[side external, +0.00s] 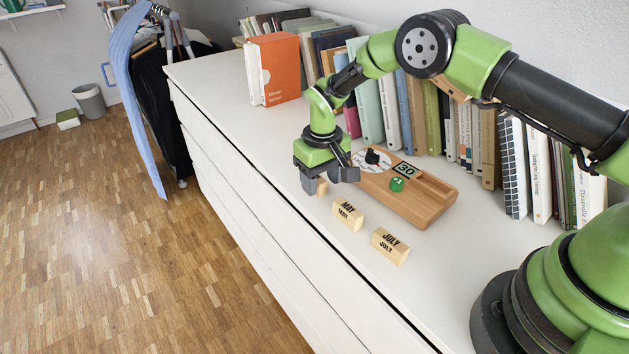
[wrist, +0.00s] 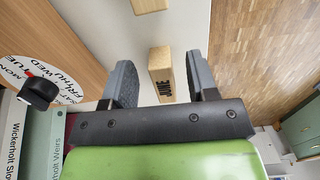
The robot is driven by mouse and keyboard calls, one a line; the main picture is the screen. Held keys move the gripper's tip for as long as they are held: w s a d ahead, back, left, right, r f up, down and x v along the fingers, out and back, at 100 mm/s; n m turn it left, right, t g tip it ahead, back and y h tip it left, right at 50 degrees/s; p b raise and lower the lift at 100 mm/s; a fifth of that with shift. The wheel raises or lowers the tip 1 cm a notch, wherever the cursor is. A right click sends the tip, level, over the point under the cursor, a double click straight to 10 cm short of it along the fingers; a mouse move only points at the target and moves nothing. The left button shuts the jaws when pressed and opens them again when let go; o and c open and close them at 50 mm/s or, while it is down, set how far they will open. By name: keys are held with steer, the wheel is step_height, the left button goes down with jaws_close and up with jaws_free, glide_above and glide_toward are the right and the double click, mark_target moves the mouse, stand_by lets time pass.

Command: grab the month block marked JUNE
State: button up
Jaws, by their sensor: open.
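The wooden month block marked JUNE (wrist: 160,63) lies between the two grey fingers in the wrist view, with a gap on each side. Its dark lettering faces the gripper's palm. In the side view, only a small part of this block (side external: 321,188) shows between the fingers; the rest is hidden. My gripper (side external: 330,181) is open and low over the white top near its front edge. It also shows in the wrist view (wrist: 159,62), holding nothing.
The MAY block (side external: 348,214) and the JULY block (side external: 390,246) stand nearer the camera along the front edge. A wooden calendar board (side external: 434,207) with a round weekday dial lies behind them. Books (side external: 390,110) line the wall. Beyond the front edge is open floor.

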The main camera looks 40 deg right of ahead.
jaws_close()
stand_by(0.3)
